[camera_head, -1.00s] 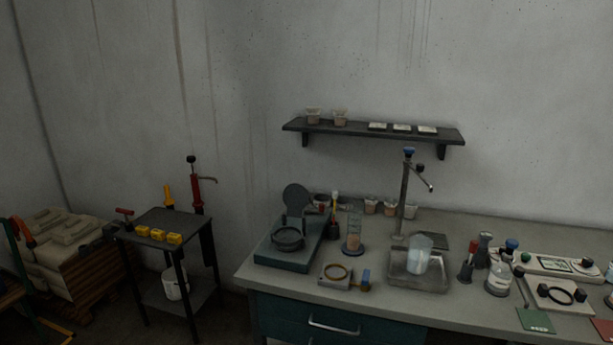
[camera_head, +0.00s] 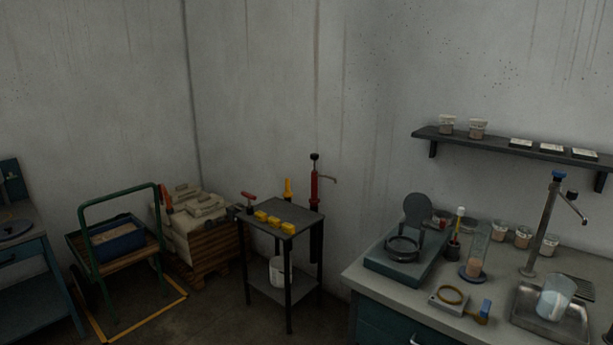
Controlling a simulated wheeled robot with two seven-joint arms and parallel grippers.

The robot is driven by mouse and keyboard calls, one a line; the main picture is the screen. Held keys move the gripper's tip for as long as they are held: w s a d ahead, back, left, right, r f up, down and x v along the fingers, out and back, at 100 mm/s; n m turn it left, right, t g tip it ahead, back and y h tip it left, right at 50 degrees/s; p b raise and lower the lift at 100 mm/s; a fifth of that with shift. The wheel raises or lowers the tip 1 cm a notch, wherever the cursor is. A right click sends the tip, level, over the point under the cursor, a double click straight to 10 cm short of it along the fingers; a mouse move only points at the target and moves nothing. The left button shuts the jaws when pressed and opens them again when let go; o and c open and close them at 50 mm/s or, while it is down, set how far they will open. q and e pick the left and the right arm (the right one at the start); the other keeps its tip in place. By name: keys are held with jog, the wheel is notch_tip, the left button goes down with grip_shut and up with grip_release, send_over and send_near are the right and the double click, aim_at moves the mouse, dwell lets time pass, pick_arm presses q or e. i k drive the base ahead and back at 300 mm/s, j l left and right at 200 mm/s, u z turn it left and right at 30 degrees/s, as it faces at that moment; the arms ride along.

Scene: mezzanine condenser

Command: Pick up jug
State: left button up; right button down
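A clear, pale jug (camera_head: 555,298) stands in the metal sink tray (camera_head: 524,318) at the right of the head view, on the grey bench. It looks slightly tilted, and pale blue or white shows inside it. A tap post (camera_head: 543,228) with a blue top rises behind it. A white bucket-like vessel (camera_head: 277,271) stands on the lower shelf of the small dark table, partly behind a table leg. Neither of my grippers shows in the view.
The bench (camera_head: 385,285) also holds a hinged round device (camera_head: 402,247), a measuring cylinder (camera_head: 474,255) and several small cups. The small table (camera_head: 300,220) carries yellow blocks. A green cart (camera_head: 120,250) and a sack-laden pallet (camera_head: 205,240) stand left. Open floor lies in front.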

aim_at(557, 291)
jog(key=z, duration=1.45)
